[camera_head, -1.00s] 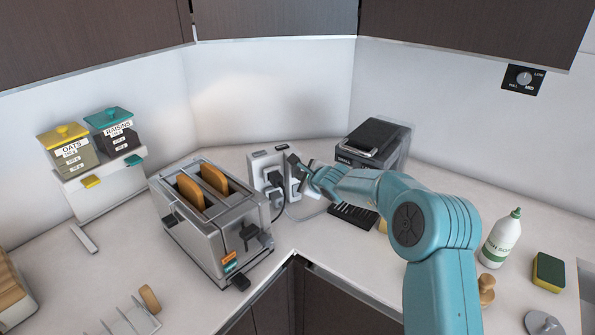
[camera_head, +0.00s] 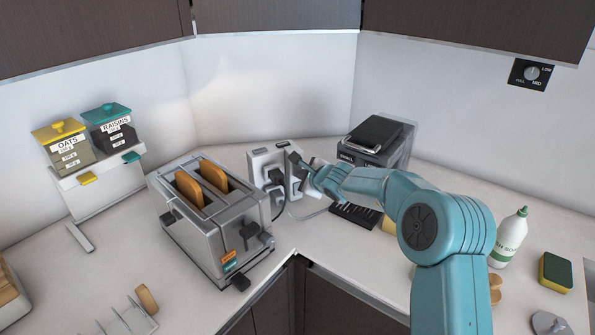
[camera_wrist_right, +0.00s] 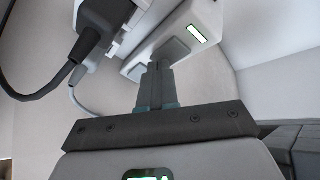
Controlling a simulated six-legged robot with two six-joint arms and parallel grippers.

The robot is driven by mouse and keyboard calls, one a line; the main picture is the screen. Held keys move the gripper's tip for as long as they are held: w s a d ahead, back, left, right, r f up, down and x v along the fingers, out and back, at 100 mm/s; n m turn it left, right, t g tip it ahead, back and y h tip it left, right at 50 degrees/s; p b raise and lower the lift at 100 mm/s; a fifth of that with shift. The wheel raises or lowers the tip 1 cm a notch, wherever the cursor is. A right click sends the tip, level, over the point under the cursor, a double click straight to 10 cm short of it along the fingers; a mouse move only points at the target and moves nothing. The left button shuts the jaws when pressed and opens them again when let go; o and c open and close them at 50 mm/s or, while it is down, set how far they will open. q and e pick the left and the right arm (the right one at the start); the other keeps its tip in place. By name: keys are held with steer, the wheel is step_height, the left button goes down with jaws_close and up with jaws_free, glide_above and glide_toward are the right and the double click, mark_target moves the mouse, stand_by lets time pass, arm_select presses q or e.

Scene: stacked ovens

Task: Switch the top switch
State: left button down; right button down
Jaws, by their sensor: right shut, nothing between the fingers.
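The white socket unit (camera_head: 260,162) stands in the counter corner with black plugs (camera_head: 275,178) in its front. Dark patches that look like switches (camera_head: 282,144) show on its top. In the right wrist view the white housing (camera_wrist_right: 205,15) has a bright green-white patch (camera_wrist_right: 197,34) near its end, and a black plug (camera_wrist_right: 97,20) is at the left. My right gripper (camera_head: 299,163) is shut and empty, beside the right side of the unit. In the wrist view its fingertips (camera_wrist_right: 163,62) are near grey blocks at the housing; contact cannot be told. My left gripper is out of view.
A toaster (camera_head: 215,232) with two bread slices stands left of the socket unit. A dark appliance (camera_head: 376,142) is behind my right arm. A soap bottle (camera_head: 509,238) and a sponge (camera_head: 556,272) are at the right.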

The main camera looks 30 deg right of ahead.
steer(key=s+b, duration=0.2)
steer(key=s+f+b, duration=0.1)
steer(key=s, duration=0.1)
steer(key=shift+s+b, duration=0.4)
stand_by(0.4)
